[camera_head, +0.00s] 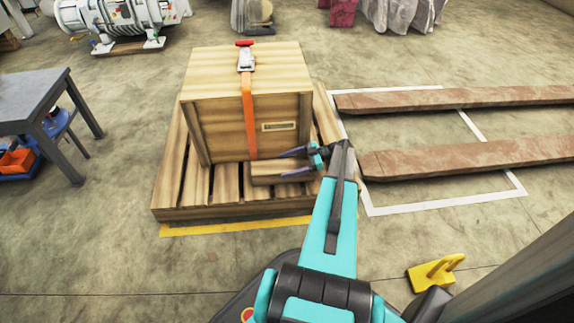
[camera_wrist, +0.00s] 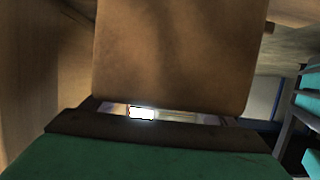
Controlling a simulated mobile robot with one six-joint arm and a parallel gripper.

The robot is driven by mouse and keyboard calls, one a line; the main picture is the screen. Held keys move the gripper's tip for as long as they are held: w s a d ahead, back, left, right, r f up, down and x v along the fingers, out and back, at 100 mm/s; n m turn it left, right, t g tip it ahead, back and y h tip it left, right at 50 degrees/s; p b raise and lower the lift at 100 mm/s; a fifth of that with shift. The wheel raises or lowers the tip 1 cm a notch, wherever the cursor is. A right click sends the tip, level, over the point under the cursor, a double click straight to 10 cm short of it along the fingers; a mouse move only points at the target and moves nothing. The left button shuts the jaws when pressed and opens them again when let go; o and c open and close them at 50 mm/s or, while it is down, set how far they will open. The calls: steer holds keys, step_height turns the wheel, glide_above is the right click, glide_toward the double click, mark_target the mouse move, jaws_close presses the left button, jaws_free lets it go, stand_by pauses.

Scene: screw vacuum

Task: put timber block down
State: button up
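The timber block (camera_head: 268,169) is a short pale-brown piece low in front of the strapped wooden crate, just above or on the pallet slats. I cannot tell if it touches them. My gripper (camera_head: 281,164) reaches in from the right with one dark finger along each side of the block, shut on it. In the wrist view the block (camera_wrist: 175,55) is large and brown, filling the upper middle close to my gripper's dark body. The fingertips are hidden there.
The wooden crate (camera_head: 211,127) with an orange strap (camera_head: 249,110) stands on the slatted pallet (camera_head: 170,178). Two long brown beams (camera_head: 450,160) lie to the right over a white floor outline. A yellow wedge (camera_head: 432,273) sits front right; a grey table (camera_head: 35,95) stands left.

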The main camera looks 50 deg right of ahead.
steer(key=shift+o, duration=0.3)
steer(key=shift+s+d+r, duration=0.25)
steer(key=shift+d+r, duration=0.05)
steer(key=shift+d, duration=0.05)
steer(key=p+v, duration=0.4)
steer(key=v, duration=0.7)
steer(key=shift+p, duration=0.35)
steer(key=shift+s, duration=0.15)
